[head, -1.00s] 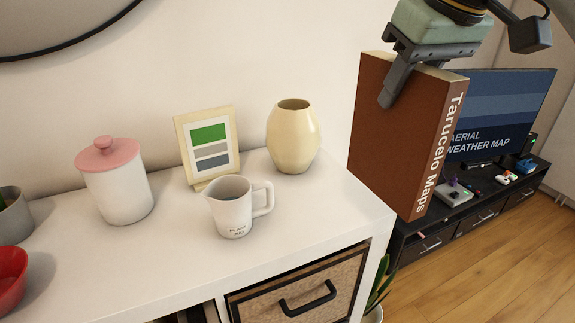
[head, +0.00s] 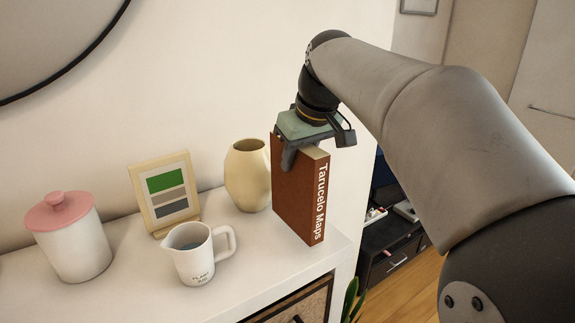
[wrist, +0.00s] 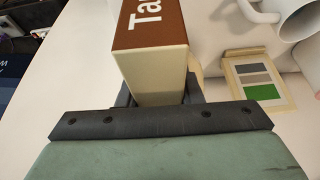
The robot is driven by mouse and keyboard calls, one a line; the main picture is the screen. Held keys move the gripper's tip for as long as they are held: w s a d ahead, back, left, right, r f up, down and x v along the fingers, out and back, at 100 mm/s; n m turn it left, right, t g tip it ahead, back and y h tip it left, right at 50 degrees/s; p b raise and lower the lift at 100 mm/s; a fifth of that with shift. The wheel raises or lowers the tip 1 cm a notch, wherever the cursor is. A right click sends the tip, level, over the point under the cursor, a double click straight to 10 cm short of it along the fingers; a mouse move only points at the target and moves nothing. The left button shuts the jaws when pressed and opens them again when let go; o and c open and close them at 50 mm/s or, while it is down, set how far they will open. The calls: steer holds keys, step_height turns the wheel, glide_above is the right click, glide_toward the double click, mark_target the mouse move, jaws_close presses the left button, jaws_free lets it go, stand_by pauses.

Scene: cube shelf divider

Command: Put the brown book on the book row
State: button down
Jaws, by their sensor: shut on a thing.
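The brown book (head: 298,200), with "Tarucelo Maps" on its spine, is upright near the right end of the white shelf top (head: 262,262). I cannot tell whether its lower edge touches the surface. My gripper (head: 288,160) is above it, shut on its top edge. No book row shows in any view.
A cream vase (head: 247,178) stands close left of the book. A framed card (head: 166,193), a white measuring jug (head: 193,255) and a pink-lidded jar (head: 70,240) stand further left. A dark TV cabinet (head: 390,245) is beyond the right end.

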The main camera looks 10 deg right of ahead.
mark_target(314, 151)
steer(key=shift+w+f+p, duration=0.1)
steer(key=shift+f+p, duration=0.2)
steer(key=shift+f, duration=1.15)
steer(key=shift+f, duration=0.15)
steer(key=c, duration=1)
jaws_free()
steer(key=v, duration=1.2)
steer(key=shift+b, duration=0.35)
